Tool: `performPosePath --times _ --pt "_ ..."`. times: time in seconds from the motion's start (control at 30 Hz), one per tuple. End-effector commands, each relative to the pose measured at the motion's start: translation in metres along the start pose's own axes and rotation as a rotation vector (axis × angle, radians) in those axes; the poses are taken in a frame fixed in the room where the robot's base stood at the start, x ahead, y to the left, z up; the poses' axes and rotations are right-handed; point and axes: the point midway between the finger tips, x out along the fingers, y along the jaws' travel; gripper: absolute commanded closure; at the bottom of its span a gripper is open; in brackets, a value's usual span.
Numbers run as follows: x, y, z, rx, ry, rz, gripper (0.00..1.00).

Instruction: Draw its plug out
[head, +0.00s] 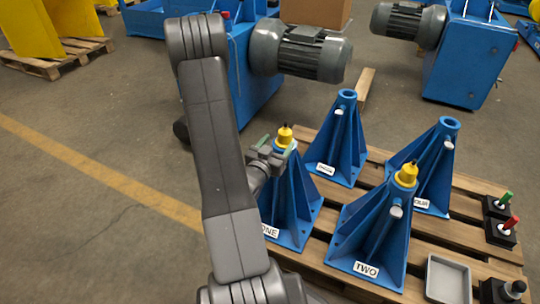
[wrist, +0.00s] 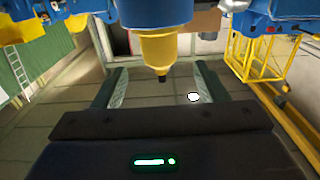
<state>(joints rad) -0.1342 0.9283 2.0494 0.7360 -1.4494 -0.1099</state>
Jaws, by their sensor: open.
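Blue stand ONE (head: 287,205) has a yellow plug (head: 285,136) with a dark tip in its top. In the wrist view the same plug (wrist: 166,50) hangs down from the blue stand top (wrist: 155,10), so that view looks upside down. My gripper (head: 277,146) is open beside the plug in the head view. In the wrist view its two green-grey fingers (wrist: 160,86) stand apart, one on each side of the plug's dark tip, with clear gaps. Stand TWO (head: 372,235) also holds a yellow plug (head: 406,176).
Two more blue stands (head: 338,140) (head: 438,165), with open round tops, stand behind on the wooden pallet (head: 470,237). A grey tray (head: 448,280) and green and red-topped black fixtures (head: 502,232) are at the right. A grey motor (head: 300,52) on a blue machine stands behind my arm.

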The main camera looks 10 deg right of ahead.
Motion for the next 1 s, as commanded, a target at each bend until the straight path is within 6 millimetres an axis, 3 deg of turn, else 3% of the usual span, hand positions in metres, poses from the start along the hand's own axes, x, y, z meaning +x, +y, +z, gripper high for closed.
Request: performPosePath --times 0.1,0.3,0.5,0.77,1.0 --pt "0.024 0.001 0.000 0.002 0.003 0.004 0.34" --pt "0.053 0.000 0.001 0.001 0.001 0.001 0.34" --pt "0.065 0.000 0.000 0.000 0.000 -0.001 0.34" --pt "0.067 0.000 0.000 -0.001 -0.001 -0.002 0.34" --pt "0.066 0.000 0.000 0.000 -0.001 -0.001 0.77"
